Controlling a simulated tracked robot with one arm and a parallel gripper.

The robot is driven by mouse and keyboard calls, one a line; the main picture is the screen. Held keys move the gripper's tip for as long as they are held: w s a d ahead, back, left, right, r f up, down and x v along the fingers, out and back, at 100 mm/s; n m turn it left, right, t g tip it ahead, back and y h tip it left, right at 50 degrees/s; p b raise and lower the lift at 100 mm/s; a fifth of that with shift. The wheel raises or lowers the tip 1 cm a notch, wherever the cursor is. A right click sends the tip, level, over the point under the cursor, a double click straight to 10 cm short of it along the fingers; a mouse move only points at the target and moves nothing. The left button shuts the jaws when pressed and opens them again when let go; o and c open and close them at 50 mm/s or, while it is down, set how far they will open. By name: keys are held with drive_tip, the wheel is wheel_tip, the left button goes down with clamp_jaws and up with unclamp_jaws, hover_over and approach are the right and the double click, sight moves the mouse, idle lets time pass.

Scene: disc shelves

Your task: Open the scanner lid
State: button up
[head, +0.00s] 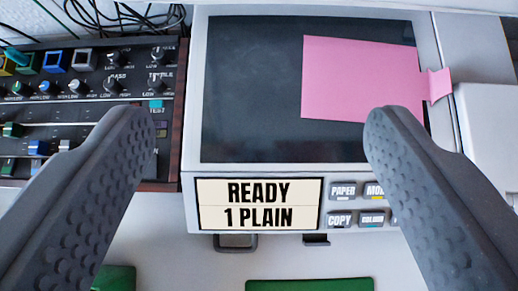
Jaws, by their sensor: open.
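The scanner (191,130) is a pale grey box in the middle of the head view. Its top is a dark, glossy, flat panel (250,90); I cannot tell whether this is the lid or the bare glass. A pink sheet (345,75) lies on the panel's right part, and a small pink tab (440,84) sticks out over the right edge. The front display (258,204) reads "READY 1 PLAIN". My gripper (259,115) is open and empty, its two dark, bumpy fingers wide apart at the left and right of the view. The right finger covers part of the scanner's front right.
A mixing console (85,85) with coloured knobs stands close on the left, with black cables (125,15) behind it. Buttons (343,191) sit right of the display. White casing (490,120) stands on the right. Green pieces (310,285) lie at the bottom.

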drive_tip(key=shift+s+a, duration=0.2)
drive_tip(key=shift+s, duration=2.4)
